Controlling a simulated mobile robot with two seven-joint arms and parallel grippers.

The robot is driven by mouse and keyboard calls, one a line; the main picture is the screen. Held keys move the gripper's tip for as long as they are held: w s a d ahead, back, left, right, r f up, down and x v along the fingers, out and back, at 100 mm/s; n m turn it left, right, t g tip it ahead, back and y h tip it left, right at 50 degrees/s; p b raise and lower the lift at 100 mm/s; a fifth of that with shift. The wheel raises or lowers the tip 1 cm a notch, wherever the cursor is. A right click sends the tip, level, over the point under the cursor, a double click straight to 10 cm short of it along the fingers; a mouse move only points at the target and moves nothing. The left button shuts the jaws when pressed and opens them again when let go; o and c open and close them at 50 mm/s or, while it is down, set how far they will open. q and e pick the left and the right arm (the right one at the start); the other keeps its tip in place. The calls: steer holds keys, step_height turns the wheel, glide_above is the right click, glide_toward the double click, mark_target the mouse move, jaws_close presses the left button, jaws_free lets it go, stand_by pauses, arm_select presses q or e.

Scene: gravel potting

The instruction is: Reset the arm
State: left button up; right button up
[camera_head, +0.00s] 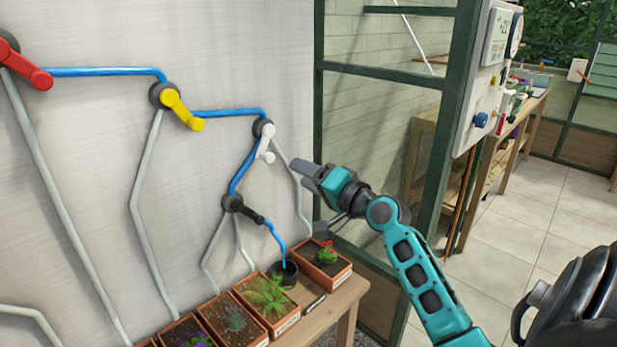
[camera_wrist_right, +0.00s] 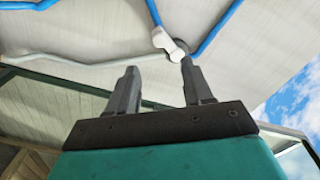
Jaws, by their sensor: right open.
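My right arm comes in from the lower right in the head view. Its gripper (camera_head: 312,198) is open and empty, in front of the wall to the right of the white valve lever (camera_head: 265,143). In the right wrist view the two fingers of the gripper (camera_wrist_right: 160,88) stand apart with nothing between them. The white lever (camera_wrist_right: 168,42) shows just beyond the right fingertip there; I cannot tell whether they touch. My left gripper is not in view.
A red lever (camera_head: 30,68), a yellow lever (camera_head: 184,112) and a black lever (camera_head: 245,211) sit on wall pipes. Planter boxes (camera_head: 268,300) and a black pot (camera_head: 284,272) stand on a wooden bench (camera_head: 340,305) below. A green-framed partition (camera_head: 455,110) stands right of the wall.

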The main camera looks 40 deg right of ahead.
steer(key=shift+s, duration=0.1)
stand_by(0.5)
steer(key=s+a+f+n+g, duration=0.1)
steer(key=a+f+n, duration=0.15)
steer(key=f, duration=0.35)
steer(key=s+a+f+n+g, duration=0.1)
steer(key=s+a+f+g, duration=0.15)
steer(key=f, duration=0.35)
steer(key=s+a+f+n+g+y, duration=0.1)
steer(key=s+a+f+n+g, duration=0.2)
steer(key=s+a+f+n, duration=0.7)
steer(key=s+a+f, duration=0.7)
steer(key=a, duration=0.1)
steer(key=shift+a+f+g, duration=0.25)
steer(key=shift+f+g, duration=0.1)
steer(key=shift+f, duration=0.05)
